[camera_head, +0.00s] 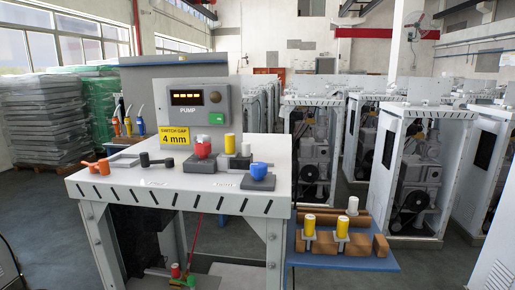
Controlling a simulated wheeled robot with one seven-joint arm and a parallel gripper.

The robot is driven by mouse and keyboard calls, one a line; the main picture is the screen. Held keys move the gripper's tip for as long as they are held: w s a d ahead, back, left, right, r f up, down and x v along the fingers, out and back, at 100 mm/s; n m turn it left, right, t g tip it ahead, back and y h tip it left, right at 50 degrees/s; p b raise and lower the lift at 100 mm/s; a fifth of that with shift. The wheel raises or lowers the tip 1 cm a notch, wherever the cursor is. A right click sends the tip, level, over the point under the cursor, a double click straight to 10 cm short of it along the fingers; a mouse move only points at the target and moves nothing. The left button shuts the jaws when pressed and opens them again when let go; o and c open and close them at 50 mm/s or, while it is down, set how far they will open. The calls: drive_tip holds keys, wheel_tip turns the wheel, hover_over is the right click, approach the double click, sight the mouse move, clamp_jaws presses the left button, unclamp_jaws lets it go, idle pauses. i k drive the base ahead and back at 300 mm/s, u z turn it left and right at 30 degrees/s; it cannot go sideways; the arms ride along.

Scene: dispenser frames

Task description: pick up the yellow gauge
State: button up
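I see several yellow-topped pieces and cannot tell for sure which is the gauge. On the blue side shelf, a yellow cylinder (309,224) stands upright in a brown block at the left. Another yellow cylinder (343,226) stands upright to its right, on a pale base in the same brown block (325,243). A yellow cylinder (229,143) also stands on the white table, behind and right of a red knob (203,149). A yellow sign reading "SWITCH GAP 4 mm" (174,135) stands behind the table pieces. My gripper is not in view.
The white table (130,185) also holds a blue knob (258,170), a black lever (157,160) and orange handles (97,164). A grey PUMP box (195,103) stands behind. A white-topped piece (352,205) stands behind the right yellow cylinder. The blue shelf's (380,264) front right is bare.

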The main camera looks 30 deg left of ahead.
sight(230, 137)
drive_tip(key=u, duration=0.05)
drive_tip(key=k, duration=0.9)
drive_tip(key=u, duration=0.85)
drive_tip(key=i, duration=1)
drive_tip(key=z, duration=0.05)
